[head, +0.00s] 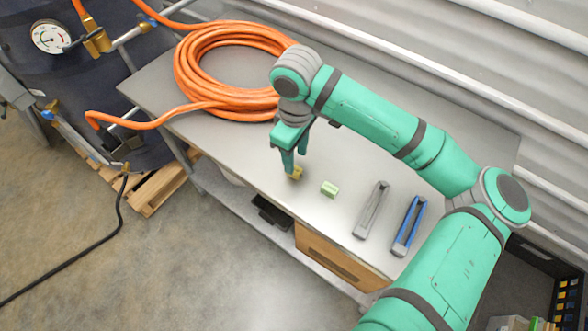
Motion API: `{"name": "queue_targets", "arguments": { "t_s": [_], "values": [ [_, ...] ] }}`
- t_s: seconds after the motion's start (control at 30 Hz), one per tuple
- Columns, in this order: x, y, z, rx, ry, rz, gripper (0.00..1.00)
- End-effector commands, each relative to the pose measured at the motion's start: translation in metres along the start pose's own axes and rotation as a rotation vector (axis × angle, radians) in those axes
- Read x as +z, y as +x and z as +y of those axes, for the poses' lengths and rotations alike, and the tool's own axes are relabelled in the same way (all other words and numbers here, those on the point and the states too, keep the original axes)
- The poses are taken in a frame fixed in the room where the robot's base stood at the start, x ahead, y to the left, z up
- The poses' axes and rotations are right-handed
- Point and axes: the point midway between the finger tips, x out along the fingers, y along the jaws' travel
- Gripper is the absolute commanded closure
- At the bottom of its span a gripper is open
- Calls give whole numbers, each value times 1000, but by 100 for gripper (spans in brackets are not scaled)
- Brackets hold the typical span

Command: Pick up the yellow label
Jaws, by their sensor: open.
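The yellow label (297,173) is a small yellow piece on the grey metal table, near its front edge. My gripper (293,163) points down right above it, with the fingertips close to it and partly covering it. The gripper is open. I cannot tell whether a finger touches the label or whether it sits between the fingers.
A small green block (329,188) lies just right of the label. A grey tool (371,210) and a blue-handled tool (408,227) lie farther right. A coiled orange hose (190,70) fills the table's back left. The corrugated wall (430,50) stands behind.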

Motion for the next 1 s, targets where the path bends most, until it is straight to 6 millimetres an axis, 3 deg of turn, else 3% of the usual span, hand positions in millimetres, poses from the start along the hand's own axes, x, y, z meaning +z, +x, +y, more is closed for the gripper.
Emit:
{"name": "queue_targets", "arguments": {
  "t_s": [0.33, 0.67, 0.87, 1.0],
  "values": [
    [1, 43, -6, -2, -5, -2, 60],
    [1, 51, -6, -1, -6, -1, 60],
    [0, 51, -6, -1, -6, -1, 100],
    [0, 51, -6, -1, -6, -1, 100]
  ]
}}
